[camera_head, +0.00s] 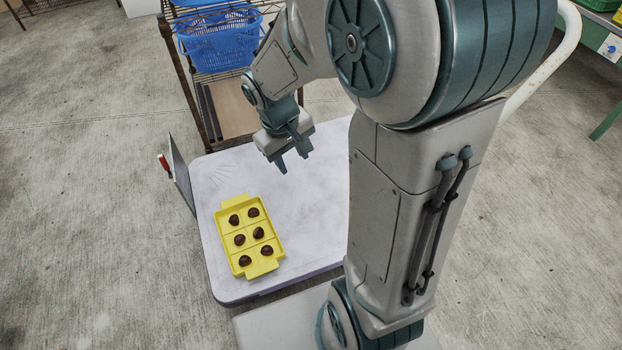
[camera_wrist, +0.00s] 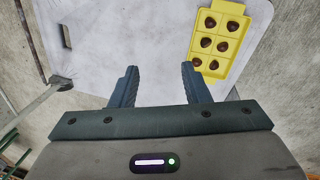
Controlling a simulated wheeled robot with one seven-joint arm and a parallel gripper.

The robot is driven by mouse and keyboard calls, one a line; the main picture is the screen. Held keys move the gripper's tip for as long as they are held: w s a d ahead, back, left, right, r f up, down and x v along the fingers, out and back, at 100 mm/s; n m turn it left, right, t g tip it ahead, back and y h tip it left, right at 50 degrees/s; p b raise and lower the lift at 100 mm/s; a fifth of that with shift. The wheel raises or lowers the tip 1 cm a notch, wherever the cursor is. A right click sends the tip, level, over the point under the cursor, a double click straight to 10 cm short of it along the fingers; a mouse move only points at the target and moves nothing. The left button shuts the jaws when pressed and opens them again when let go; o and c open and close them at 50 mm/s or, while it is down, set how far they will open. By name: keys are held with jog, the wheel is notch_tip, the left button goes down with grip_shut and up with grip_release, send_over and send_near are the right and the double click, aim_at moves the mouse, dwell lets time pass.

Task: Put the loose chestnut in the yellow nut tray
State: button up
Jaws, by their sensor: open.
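The yellow nut tray (camera_head: 264,271) lies on the white tabletop, below and left of my gripper in the head view. Each of its compartments holds one dark brown chestnut; one is the near-right chestnut (camera_head: 266,250). No chestnut shows outside the tray in either view; my arm hides part of the tabletop. My gripper (camera_head: 293,160) is open and empty above the table, beyond the tray. In the wrist view, my gripper (camera_wrist: 159,70) has its fingers apart over bare tabletop, and the tray (camera_wrist: 230,8) is at the upper right.
The white tabletop (camera_head: 315,180) is clear around the tray where it shows. A thin upright panel (camera_head: 180,175) with a red part stands at its left edge. A rack (camera_head: 235,105) with blue baskets (camera_head: 218,45) stands behind the table.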

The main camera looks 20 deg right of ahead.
jog(key=s+r+m+y, duration=0.1)
jog(key=s+r+m, duration=0.2)
jog(key=s, duration=0.8)
notch_tip(320, 180, up, 2)
jog(key=shift+t+y, duration=0.4)
notch_tip(320, 180, up, 33)
jog(key=t+p, duration=0.1)
jog(key=p, duration=2.9)
jog(key=shift+d+r+t, duration=0.2)
jog(key=shift+t, duration=0.1)
